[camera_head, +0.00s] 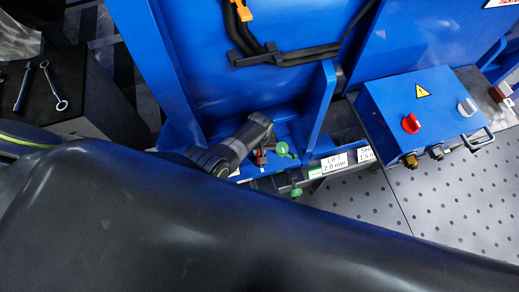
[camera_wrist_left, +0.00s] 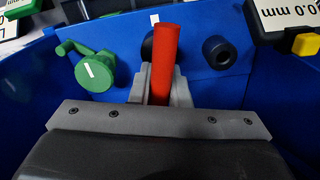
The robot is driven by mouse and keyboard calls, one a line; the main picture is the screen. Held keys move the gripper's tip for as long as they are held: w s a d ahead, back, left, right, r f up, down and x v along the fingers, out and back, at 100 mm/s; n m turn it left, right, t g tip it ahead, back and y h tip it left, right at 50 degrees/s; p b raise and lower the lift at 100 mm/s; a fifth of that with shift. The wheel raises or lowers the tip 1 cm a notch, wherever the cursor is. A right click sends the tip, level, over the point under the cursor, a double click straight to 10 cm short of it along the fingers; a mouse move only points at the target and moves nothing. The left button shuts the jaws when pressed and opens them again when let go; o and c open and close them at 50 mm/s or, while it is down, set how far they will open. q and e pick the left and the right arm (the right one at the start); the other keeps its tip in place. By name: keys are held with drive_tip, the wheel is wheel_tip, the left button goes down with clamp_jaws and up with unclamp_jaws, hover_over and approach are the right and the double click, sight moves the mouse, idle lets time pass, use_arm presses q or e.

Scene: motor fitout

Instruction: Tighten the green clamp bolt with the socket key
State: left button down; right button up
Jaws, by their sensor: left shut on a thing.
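My left gripper (camera_head: 262,158) is low inside the blue frame and shut on a red rod (camera_wrist_left: 163,62), which looks like the socket key's handle. In the left wrist view the rod stands up between the grey fingers (camera_wrist_left: 160,92). A green round part (camera_wrist_left: 95,72) with a side lever and a white mark sits left of the rod, apart from it. It also shows in the head view (camera_head: 282,148), just right of the gripper. I cannot tell whether it is the clamp bolt itself. The far end of the rod is hidden. My right gripper is not in view.
A dark cylinder (camera_wrist_left: 218,50) sits on the blue plate right of the rod. A second green part (camera_head: 297,192) is near the labelled rail (camera_head: 334,162). A blue control box (camera_head: 420,110) stands right. Spanners (camera_head: 55,88) lie on a dark bench at left.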

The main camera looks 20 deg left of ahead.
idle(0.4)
use_arm(q)
drive_tip(key=shift+m, duration=1.4)
drive_tip(key=shift+p, duration=0.3)
drive_tip(key=shift+m, duration=1.4)
